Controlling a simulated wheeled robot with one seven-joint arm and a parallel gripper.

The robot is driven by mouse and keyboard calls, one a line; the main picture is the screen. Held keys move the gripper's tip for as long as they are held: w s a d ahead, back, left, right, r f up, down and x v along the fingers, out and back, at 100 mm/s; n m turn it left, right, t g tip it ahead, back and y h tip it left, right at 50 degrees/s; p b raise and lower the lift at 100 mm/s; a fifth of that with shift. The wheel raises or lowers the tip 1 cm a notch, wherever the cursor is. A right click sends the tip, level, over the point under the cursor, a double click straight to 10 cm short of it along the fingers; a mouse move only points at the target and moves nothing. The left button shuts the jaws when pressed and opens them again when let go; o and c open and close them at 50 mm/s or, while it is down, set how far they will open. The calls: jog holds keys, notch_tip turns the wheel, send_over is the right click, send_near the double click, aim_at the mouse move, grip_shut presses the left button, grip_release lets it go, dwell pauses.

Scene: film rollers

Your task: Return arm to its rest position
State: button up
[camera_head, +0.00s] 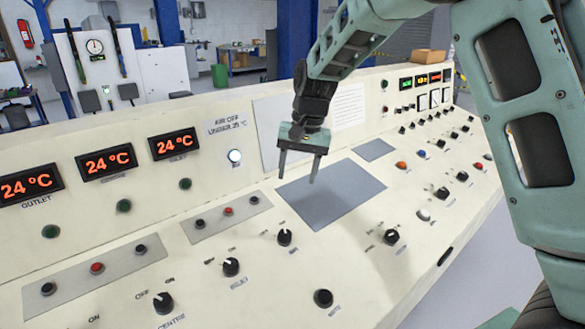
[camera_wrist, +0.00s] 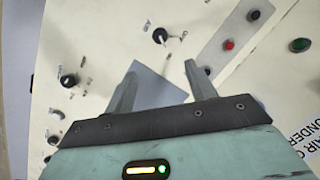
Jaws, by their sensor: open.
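My gripper (camera_head: 299,166) hangs above the control panel in the head view, fingers pointing down over the large grey plate (camera_head: 340,200). Its two fingers are apart with nothing between them. In the wrist view my gripper (camera_wrist: 158,88) shows the two open fingers with the grey plate (camera_wrist: 158,90) behind them. The cream control panel (camera_head: 200,275) slopes below the arm. I cannot tell whether the fingertips touch it; they look a little above it.
The panel carries several black knobs, such as the one marked centre (camera_head: 163,303), and push buttons (camera_head: 97,268). Three orange displays (camera_head: 107,162) read 24 °C. A white lamp (camera_head: 235,156) is lit. A cardboard box (camera_head: 428,56) sits at the back right.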

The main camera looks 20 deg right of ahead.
jog(key=s+a+r+n, duration=0.1)
jog(key=s+a+n, duration=0.35)
jog(key=s, duration=0.45)
jog(key=s+a+r+n, duration=0.1)
jog(key=s+a+n, duration=0.2)
jog(key=s+a, duration=0.5)
jog(key=s+d+f+n, duration=0.1)
jog(key=s+n, duration=0.1)
jog(key=s, duration=0.6)
jog(key=s+d+f+n+h, duration=0.1)
jog(key=s+d+n, duration=0.1)
jog(key=s, duration=0.6)
jog(key=shift+s+n, duration=0.15)
jog(key=shift+n, duration=0.5)
